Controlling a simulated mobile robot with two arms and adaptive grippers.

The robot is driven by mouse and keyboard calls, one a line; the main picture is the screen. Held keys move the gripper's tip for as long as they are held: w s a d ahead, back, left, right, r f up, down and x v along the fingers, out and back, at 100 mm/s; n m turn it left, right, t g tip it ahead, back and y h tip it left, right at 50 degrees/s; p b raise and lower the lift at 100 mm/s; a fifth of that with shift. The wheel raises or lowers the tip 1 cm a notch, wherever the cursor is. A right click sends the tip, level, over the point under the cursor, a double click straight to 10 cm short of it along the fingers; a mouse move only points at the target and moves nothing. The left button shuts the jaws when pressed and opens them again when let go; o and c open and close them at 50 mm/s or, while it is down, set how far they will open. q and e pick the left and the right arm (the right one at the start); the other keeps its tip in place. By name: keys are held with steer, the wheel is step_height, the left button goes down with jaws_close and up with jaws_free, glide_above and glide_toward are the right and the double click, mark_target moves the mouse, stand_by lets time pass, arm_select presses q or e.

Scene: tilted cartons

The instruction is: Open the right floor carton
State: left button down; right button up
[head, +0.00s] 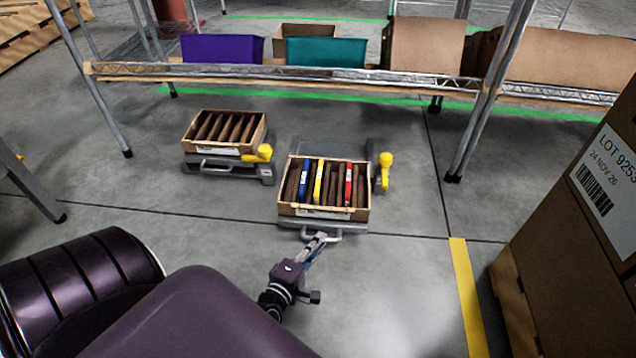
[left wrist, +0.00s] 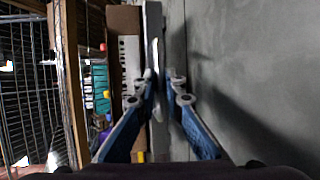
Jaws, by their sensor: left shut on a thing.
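The right floor carton (head: 284,206) is an open-topped tan box with brown dividers and blue, yellow and red items standing in it. It sits on a grey tilting stand (head: 315,147) with a yellow-knobbed lever (head: 385,160) on its right and a pale bar handle (head: 337,238) at its front. My left gripper (head: 318,239) is at this handle and is shut on it. In the left wrist view its blue fingers (left wrist: 178,82) reach in on both sides of a narrow pale part; the contact is hard to make out. My right gripper is not in view.
The left floor carton (head: 245,150), with brown dividers, sits on a similar stand with a yellow-knobbed lever (head: 264,151). A wire shelf (head: 280,72) with purple (head: 222,48) and teal bins (head: 326,52) stands behind. A large labelled carton (head: 575,210) is at right. Floor between is clear.

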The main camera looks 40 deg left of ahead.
arm_select(q)
steer(key=c, duration=2)
jaws_free()
steer(key=shift+s, duration=0.1)
steer(key=v, duration=0.7)
steer(key=shift+s, duration=0.15)
